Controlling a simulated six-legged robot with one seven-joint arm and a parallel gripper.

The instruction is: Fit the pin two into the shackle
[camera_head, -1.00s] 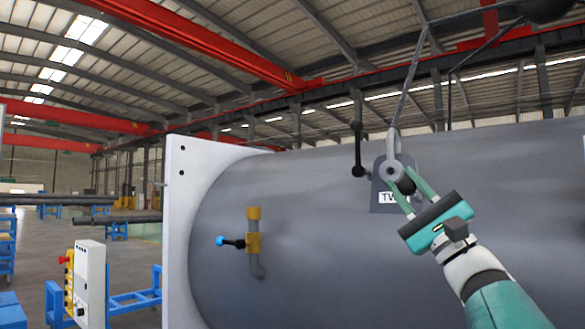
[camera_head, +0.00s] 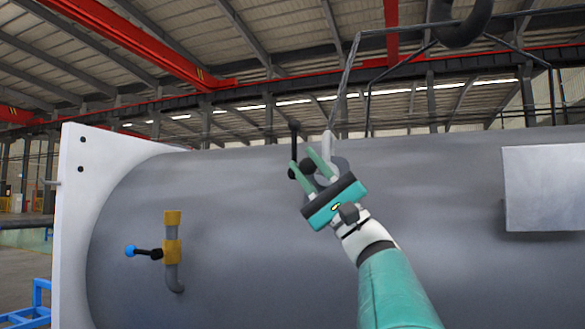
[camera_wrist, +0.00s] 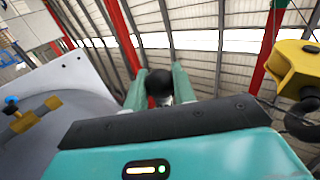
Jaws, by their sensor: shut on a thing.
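My gripper (camera_head: 308,167) is raised in front of the upper side of the grey shell (camera_head: 430,190). Its two green fingers are shut on a dark, round-ended piece, pin two (camera_head: 307,165); it also shows between the fingers in the wrist view (camera_wrist: 159,82). The pin's far part is hidden. The grey shackle (camera_head: 341,164) hangs at the lower end of a sling leg, just right of the fingertips and partly covered by my gripper. I cannot tell whether pin and shackle touch. The shackle's hole is not clear.
A white flange (camera_head: 75,200) stands at the shell's left end. A yellow valve pipe (camera_head: 172,245) sticks out low on the shell. A dark rod (camera_head: 294,145) stands behind the fingers. A dark crane hook (camera_head: 468,25) carries the slings. A yellow hook block (camera_wrist: 292,68) is at right in the wrist view.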

